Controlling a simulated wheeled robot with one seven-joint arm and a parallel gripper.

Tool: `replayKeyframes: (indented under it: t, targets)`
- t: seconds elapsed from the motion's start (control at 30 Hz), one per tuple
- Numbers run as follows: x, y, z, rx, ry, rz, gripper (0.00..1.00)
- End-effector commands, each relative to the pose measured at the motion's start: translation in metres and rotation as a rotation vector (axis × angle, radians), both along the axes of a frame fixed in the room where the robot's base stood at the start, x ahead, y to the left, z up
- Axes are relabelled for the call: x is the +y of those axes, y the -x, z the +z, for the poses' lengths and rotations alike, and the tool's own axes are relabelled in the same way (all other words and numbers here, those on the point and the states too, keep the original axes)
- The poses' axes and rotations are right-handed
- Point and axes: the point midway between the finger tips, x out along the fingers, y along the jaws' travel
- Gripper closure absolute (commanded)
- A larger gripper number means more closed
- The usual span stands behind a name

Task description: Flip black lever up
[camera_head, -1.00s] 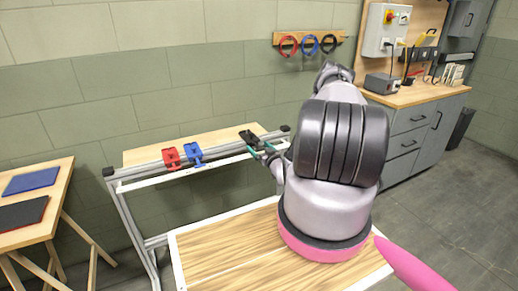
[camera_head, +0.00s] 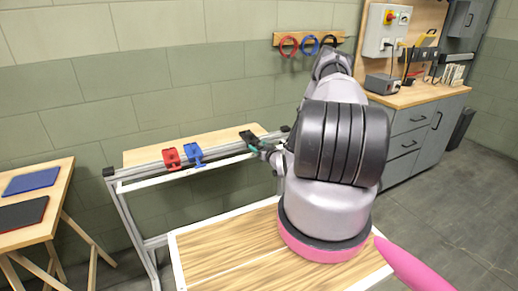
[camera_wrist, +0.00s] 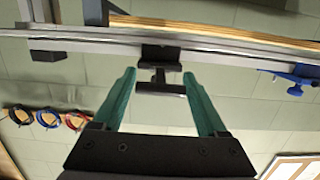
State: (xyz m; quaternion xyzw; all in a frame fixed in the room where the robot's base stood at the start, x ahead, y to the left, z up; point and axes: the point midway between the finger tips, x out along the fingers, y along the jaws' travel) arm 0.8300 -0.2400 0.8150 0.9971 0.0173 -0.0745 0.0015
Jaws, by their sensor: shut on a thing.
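The black lever (camera_head: 249,138) is on the rail of the metal frame, at the right of the blue and red levers. In the wrist view the black lever (camera_wrist: 160,53) has a crossbar that lies between my teal fingertips. In the head view my gripper (camera_head: 262,149) is small and partly hidden by my wrist. The lever's exact tilt is hard to tell.
A blue lever (camera_head: 194,154) and a red lever (camera_head: 171,158) sit left along the same rail (camera_head: 220,149). A wooden table top (camera_head: 225,250) is below. Coloured rings (camera_head: 309,45) hang on the wall behind. A grey cabinet (camera_head: 410,140) stands right.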

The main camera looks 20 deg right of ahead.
Motion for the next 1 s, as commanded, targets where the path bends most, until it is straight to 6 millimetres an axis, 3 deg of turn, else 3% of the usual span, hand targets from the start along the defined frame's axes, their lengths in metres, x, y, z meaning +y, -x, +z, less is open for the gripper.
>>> replayKeyframes:
  t: [0.6,1.0]
  targets:
    - [0.001,-0.013,0.027,0.560,0.025,0.001,0.80]
    - [0.001,-0.026,0.035,0.903,0.035,0.000,0.80]
